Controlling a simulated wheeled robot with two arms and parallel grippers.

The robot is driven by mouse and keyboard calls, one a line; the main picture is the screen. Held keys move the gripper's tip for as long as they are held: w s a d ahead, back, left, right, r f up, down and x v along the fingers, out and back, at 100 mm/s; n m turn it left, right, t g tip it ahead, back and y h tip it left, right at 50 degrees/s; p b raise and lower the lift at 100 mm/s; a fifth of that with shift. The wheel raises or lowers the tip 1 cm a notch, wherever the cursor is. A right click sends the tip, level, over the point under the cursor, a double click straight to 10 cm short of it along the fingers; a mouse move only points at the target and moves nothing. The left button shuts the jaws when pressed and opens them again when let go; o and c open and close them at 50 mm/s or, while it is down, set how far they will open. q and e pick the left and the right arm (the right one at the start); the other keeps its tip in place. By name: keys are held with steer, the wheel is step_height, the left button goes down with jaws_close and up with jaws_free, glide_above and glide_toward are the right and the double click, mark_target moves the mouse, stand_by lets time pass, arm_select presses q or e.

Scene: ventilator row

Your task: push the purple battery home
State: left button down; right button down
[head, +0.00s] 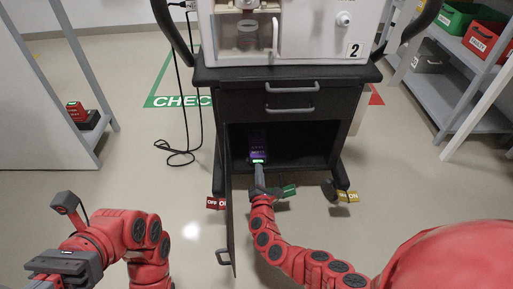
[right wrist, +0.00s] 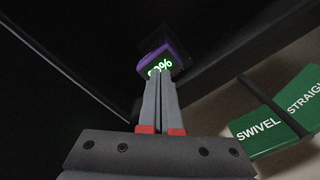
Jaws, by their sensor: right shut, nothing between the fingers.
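The purple battery (head: 258,147) stands inside the dark open lower compartment (head: 300,148) of the ventilator cart. How deep the battery sits is hidden in the dark. My left gripper (head: 60,264) is at the lower left, away from the cart; its fingers are unclear.
The compartment door (head: 231,225) hangs open toward me, left of my right arm. Caster pedals with red OFF (head: 213,203), green (head: 289,191) and yellow ON tags (head: 347,196) stick out below. A cable (head: 180,155) lies left of the cart. Shelves stand on both sides.

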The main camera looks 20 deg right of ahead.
steer(key=shift+p+v, duration=0.55)
steer(key=shift+v, duration=2.05)
